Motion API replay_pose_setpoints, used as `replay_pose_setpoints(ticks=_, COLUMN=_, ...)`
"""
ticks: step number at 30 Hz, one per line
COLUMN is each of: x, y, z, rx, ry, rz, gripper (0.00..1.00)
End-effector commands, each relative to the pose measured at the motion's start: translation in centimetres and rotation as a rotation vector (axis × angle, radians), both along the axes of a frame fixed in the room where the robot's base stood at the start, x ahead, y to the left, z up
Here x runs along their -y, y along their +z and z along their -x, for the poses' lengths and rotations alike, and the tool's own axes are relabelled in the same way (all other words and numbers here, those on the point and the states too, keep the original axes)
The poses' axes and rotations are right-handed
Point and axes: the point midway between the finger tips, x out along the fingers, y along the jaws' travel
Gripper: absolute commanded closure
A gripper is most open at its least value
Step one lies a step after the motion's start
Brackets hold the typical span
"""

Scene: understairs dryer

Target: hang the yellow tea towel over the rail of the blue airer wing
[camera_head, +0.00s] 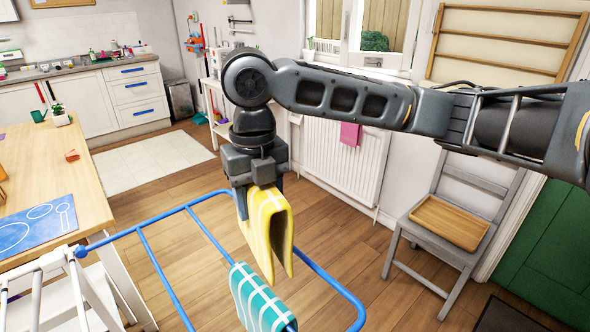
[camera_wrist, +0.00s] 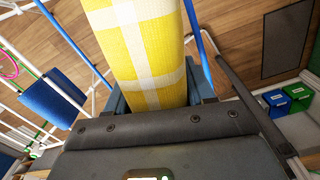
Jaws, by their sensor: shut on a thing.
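The yellow tea towel (camera_head: 270,235) has white stripes and hangs folded from my gripper (camera_head: 256,188), which is shut on its top. It also fills the upper middle of the wrist view (camera_wrist: 140,45). The blue airer wing (camera_head: 201,229) is a blue tube frame at the lower middle of the head view. The towel appears over or just behind its right part; I cannot tell whether it touches a rail. A teal checked towel (camera_head: 258,296) hangs over a nearer rail of the wing. The towel and gripper hide part of the wing.
A wooden table (camera_head: 25,165) with a blue mat (camera_head: 38,226) stands at the left. A grey chair (camera_head: 448,232) with a wooden tray (camera_head: 449,222) stands at the right. A radiator (camera_head: 335,160) holds a pink cloth (camera_head: 350,134). Floor is clear between the airer and radiator.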

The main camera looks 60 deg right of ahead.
Motion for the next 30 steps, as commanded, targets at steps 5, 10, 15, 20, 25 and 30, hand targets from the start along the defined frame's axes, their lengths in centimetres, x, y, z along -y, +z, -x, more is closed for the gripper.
replay_pose_setpoints(ticks=5, x=4.5, y=0.6, z=2.6, rx=0.0, ry=0.15, rz=-0.002, gripper=0.79)
replay_pose_setpoints(ticks=10, x=6.0, y=0.3, z=3.7, rx=-0.001, ry=0.227, rz=-0.004, gripper=0.79)
replay_pose_setpoints(ticks=15, x=6.2, y=-0.6, z=3.8, rx=0.0, ry=0.241, rz=-0.005, gripper=0.79)
replay_pose_setpoints(ticks=20, x=6.2, y=-2.1, z=3.8, rx=-0.001, ry=0.239, rz=-0.004, gripper=0.79)
replay_pose_setpoints(ticks=25, x=6.2, y=-3.6, z=3.8, rx=-0.001, ry=0.239, rz=-0.004, gripper=0.79)
replay_pose_setpoints(ticks=30, x=6.2, y=-5.1, z=3.8, rx=-0.001, ry=0.238, rz=-0.004, gripper=0.79)
